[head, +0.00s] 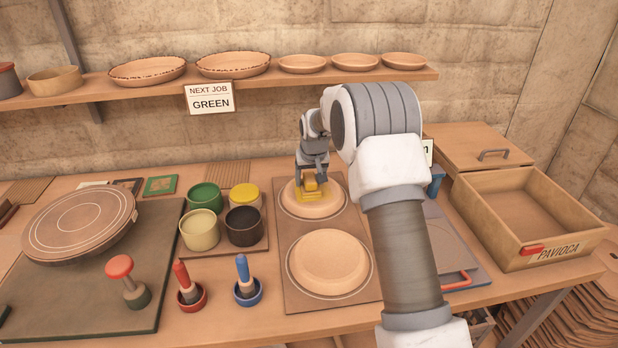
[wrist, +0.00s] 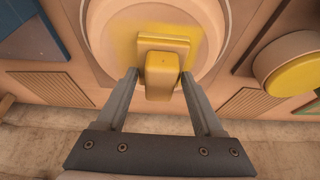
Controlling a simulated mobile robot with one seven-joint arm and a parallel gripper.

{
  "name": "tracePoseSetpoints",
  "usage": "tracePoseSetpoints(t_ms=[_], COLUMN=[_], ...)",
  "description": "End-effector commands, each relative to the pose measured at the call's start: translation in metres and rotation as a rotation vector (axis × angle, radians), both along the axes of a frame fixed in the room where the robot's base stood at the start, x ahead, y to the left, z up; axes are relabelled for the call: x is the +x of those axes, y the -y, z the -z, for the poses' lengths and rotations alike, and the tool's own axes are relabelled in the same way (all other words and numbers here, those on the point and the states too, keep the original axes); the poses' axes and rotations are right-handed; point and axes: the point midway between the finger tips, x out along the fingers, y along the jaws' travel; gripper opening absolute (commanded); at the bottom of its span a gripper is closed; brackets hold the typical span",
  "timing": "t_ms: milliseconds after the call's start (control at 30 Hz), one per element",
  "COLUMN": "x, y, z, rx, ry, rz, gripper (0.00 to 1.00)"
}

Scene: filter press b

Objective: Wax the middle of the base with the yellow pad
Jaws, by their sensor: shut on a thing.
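My gripper (head: 311,176) is shut on the yellow pad (head: 312,191) at the far dish. The far dish (head: 336,203) lies upside down, its pale round base facing up, inside a white ring on a brown board. In the wrist view, my gripper (wrist: 160,76) has one finger on each side of the block handle of the yellow pad (wrist: 163,70). The pad lies against the middle of the base (wrist: 120,72). A yellow smear shows on the base around the pad. The base under the pad is hidden.
A second upturned dish (head: 328,262) lies nearer on the same board. Pots, green (head: 204,196), yellow (head: 245,193), cream (head: 200,229) and black (head: 243,226), stand to the left. An open wooden drawer box (head: 527,225) stands right. A shelf (head: 270,78) of dishes hangs behind.

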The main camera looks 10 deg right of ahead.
Motion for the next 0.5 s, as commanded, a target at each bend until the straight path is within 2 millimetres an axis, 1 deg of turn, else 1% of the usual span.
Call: tracePoseSetpoints(t_ms=[100, 367, 500], x=[-0.010, -0.019, -0.031], y=[0.000, 0.000, 0.000], z=[0.001, 0.001, 0.001], rx=[0.000, 0.000, 0.000], ry=[-0.002, -0.001, 0.000], rz=[0.000, 0.000, 0.000], gripper=[0.25, 0.25, 0.25])
